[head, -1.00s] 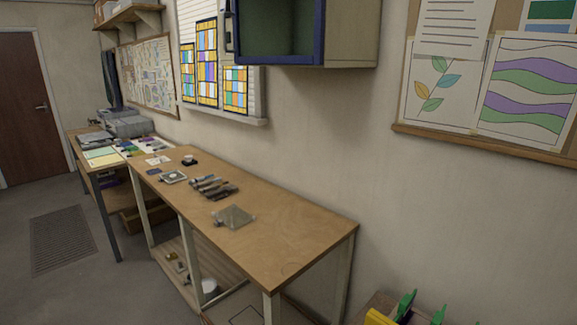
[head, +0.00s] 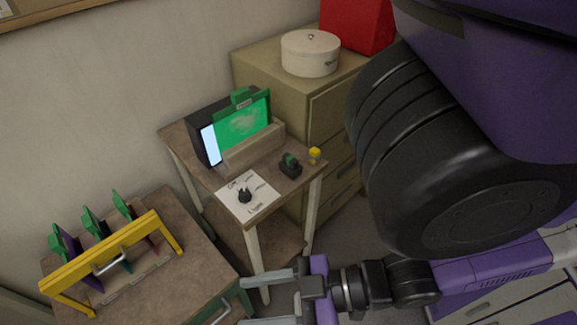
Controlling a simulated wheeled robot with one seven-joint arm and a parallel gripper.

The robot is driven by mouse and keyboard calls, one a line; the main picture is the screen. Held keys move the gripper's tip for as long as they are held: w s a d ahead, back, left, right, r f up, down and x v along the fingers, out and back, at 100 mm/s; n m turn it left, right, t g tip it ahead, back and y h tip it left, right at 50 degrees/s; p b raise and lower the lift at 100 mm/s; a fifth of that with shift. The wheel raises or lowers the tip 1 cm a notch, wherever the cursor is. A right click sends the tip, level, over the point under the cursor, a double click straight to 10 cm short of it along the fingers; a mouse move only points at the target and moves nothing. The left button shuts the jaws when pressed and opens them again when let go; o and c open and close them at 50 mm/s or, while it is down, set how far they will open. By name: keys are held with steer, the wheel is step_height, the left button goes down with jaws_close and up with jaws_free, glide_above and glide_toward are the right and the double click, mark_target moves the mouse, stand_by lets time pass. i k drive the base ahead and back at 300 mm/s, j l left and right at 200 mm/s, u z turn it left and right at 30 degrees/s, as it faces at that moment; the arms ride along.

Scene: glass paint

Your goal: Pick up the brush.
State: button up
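I cannot make out a brush in the head view now. My gripper (head: 244,302) is at the bottom middle, its two pale fingers pointing left with a clear gap between them. It is open, and nothing shows between the fingers. Its lower finger is partly cut off by the bottom edge of the picture. It appears in front of the two small tables.
A yellow-barred rack (head: 100,265) stands left. A drawer cabinet (head: 327,108) stands behind.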

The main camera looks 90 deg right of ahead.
mark_target(290, 166)
steer(key=z, duration=0.4)
steer(key=i+j+z, duration=0.1)
steer(key=z, duration=0.3)
steer(key=j+z, duration=0.1)
steer(key=z, duration=0.35)
steer(key=j+z, duration=0.1)
steer(key=z, duration=0.3)
steer(key=k+l, duration=0.1)
steer(key=k, duration=0.3)
steer(key=k+l, duration=0.1)
steer(key=k, duration=0.3)
steer(key=i+j+u, duration=0.6)
steer(key=k+j, duration=0.05)
steer(key=j, duration=0.1)
